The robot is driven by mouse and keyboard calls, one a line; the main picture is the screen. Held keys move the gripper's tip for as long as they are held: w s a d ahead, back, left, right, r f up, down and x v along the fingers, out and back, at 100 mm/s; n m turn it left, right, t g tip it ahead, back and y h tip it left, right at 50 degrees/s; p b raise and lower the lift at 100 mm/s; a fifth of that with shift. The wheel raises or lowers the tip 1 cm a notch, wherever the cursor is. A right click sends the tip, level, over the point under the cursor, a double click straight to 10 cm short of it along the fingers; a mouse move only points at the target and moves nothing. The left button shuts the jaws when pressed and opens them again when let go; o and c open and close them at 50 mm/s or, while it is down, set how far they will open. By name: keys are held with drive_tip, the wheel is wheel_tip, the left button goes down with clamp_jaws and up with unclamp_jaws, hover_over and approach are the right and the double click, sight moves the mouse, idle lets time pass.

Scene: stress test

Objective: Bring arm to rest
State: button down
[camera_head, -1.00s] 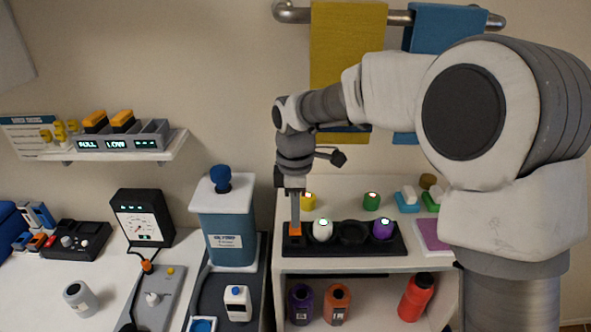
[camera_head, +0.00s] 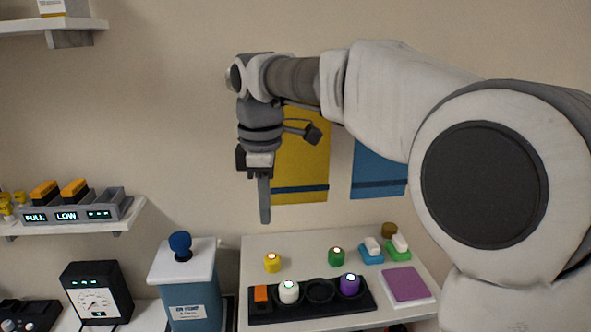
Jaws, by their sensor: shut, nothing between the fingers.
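My gripper (camera_head: 265,218) points straight down, its fingers together with nothing between them. It hangs in the air above the back left of the white table (camera_head: 410,271). My arm reaches in from the right across the picture. One round slot between the white and purple pieces is empty.
A yellow piece (camera_head: 272,262), a green piece (camera_head: 336,256), small brushes and a purple pad (camera_head: 407,284) lie on the table. A blue dispenser (camera_head: 193,306) stands left. A wall shelf (camera_head: 75,223) holds displays. Yellow (camera_head: 305,165) and blue towels hang behind my arm.

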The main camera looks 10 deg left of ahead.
drive_tip(key=s+d+f+m+t, duration=0.2)
drive_tip(key=s+d+m, duration=0.7)
drive_tip(key=d, duration=0.3)
drive_tip(key=s+d+f+m+t, duration=0.3)
drive_tip(key=s+d+m, duration=0.7)
drive_tip(key=d, duration=0.2)
drive_tip(key=shift+s+d+f, duration=0.15)
drive_tip(key=shift+d+f, duration=0.2)
